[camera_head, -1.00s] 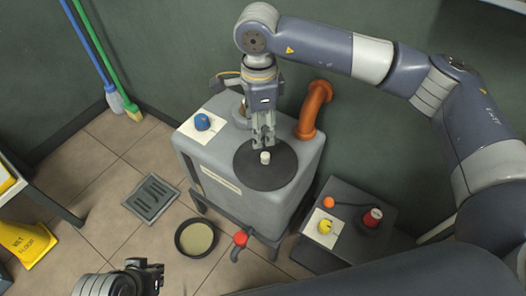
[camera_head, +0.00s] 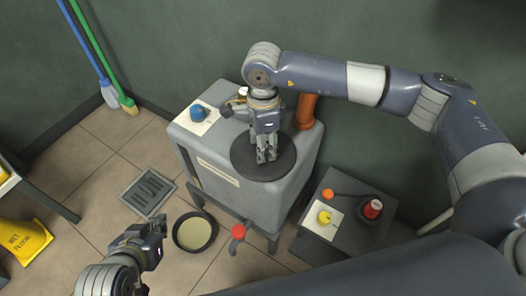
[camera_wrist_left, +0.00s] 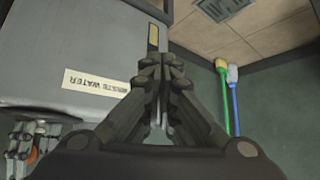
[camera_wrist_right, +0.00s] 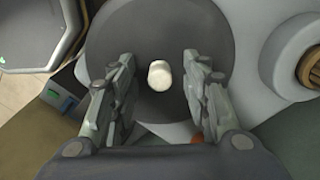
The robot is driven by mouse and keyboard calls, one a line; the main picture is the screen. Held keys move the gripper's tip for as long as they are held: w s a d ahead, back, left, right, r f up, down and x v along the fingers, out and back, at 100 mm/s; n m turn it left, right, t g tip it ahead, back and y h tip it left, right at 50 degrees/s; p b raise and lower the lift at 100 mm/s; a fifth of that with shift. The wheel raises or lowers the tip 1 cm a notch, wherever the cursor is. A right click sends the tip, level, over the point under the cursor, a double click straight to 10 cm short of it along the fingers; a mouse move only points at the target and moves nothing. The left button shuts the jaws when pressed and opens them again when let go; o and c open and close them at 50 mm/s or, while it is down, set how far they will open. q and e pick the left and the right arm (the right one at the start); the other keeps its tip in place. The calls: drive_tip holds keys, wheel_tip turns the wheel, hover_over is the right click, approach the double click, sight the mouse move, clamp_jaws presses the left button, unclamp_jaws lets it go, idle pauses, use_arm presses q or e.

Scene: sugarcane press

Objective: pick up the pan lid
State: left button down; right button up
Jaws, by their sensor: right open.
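The pan lid (camera_head: 243,163) is a dark round disc lying on top of the grey waste water tank. Its pale knob (camera_wrist_right: 159,75) shows in the right wrist view, between the fingers. My right gripper (camera_head: 266,158) points down over the middle of the lid and hides the knob in the head view. It is open, one finger on each side of the knob, apart from it in the right wrist view (camera_wrist_right: 156,62). My left gripper (camera_head: 159,224) is low at the left, in front of the tank, away from the lid. Its fingers are together and empty in the left wrist view (camera_wrist_left: 162,64).
The tank (camera_head: 235,188) has a blue knob (camera_head: 198,110), an orange pipe (camera_head: 306,110) and a red-handled valve (camera_head: 238,231). A dark pan (camera_head: 194,248) stands on the floor beside my left gripper. A low grey stand (camera_head: 350,196) is at the right. Brooms lean in the back left corner.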

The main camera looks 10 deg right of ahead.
drive_tip(key=shift+c, duration=0.6)
clamp_jaws()
drive_tip(key=shift+r, duration=0.15)
